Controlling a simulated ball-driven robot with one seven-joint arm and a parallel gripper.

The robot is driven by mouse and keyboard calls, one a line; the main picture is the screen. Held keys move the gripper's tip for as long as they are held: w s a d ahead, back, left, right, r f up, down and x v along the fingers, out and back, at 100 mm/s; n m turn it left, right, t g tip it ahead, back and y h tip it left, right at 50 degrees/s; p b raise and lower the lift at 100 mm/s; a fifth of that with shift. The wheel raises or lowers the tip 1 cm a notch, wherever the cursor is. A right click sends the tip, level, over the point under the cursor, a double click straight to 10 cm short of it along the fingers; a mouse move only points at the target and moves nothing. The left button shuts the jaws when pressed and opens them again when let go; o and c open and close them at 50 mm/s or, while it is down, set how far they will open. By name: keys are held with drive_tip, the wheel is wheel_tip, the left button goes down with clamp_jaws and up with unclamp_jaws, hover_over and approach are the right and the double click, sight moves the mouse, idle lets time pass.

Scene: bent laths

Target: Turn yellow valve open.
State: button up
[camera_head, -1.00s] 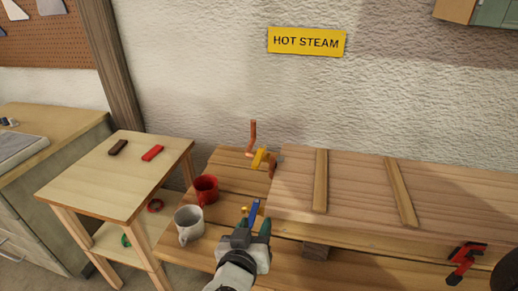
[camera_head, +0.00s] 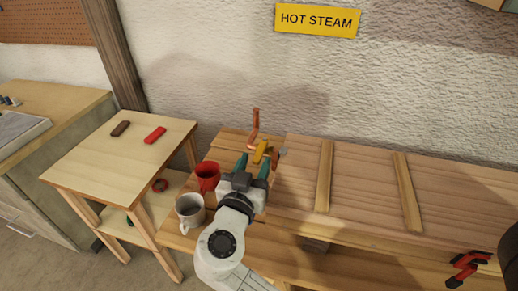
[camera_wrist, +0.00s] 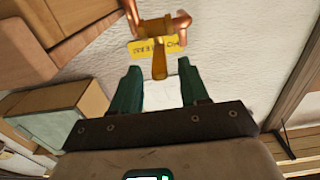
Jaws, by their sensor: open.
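The yellow valve handle (camera_head: 260,152) sits on a copper pipe (camera_head: 255,122) at the back of the workbench, near the wall. In the wrist view the handle (camera_wrist: 160,63) shows between and beyond my fingertips, with the copper pipe (camera_wrist: 183,26) behind it. My gripper (camera_head: 254,164) is open, its two green fingers (camera_wrist: 160,85) pointing toward the handle with one on each side of it. The jaws hold nothing. Whether a finger touches the handle, I cannot tell.
A red mug (camera_head: 207,177) and a grey mug (camera_head: 190,212) stand left of my gripper on the bench. A slatted wooden panel (camera_head: 365,190) lies to the right. A red clamp (camera_head: 467,267) is at the bench's right front. A yellow HOT STEAM sign (camera_head: 318,20) hangs above.

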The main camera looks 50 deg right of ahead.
sight(259, 154)
drive_tip(key=shift+p+x, duration=0.4)
drive_tip(key=shift+x, duration=1.55)
drive_tip(key=shift+c, duration=0.2)
clamp_jaws()
